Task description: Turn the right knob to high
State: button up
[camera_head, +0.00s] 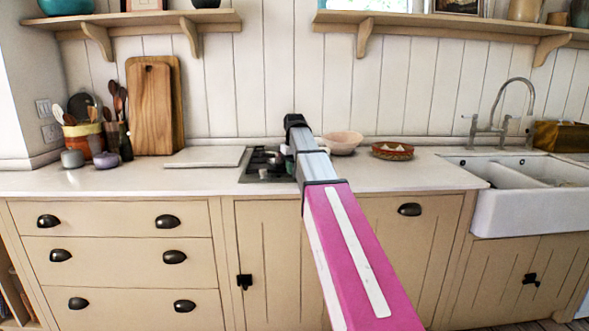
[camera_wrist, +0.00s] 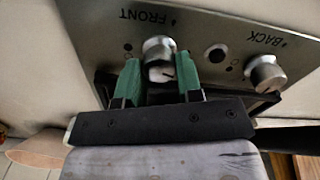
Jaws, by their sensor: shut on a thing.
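In the wrist view, a steel hob panel (camera_wrist: 205,33) carries two silver knobs, with its lettering upside down. The knob by the word FRONT (camera_wrist: 158,48) sits between my gripper's (camera_wrist: 160,78) two green fingers, which are shut on its sides. A dark mark shows on the knob's lower right, but its exact setting is unclear. The other knob, by the word BACK (camera_wrist: 266,74), stands apart to the right and is untouched.
The white counter (camera_head: 210,180) holds a pink bowl (camera_head: 343,143) and a patterned dish (camera_head: 393,151) right of the hob. A pale board (camera_head: 205,157) lies to its left. Upright cutting boards (camera_head: 152,108) lean on the wall. A white sink (camera_head: 520,207) is at right.

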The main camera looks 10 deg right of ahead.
aim_at(294, 169)
jog(key=shift+n, duration=1.5)
jog(key=o, duration=0.6)
jog(key=shift+o, duration=0.2)
notch_tip(294, 169, up, 8)
jog(key=shift+f, duration=0.2)
jog(key=shift+a, duration=0.1)
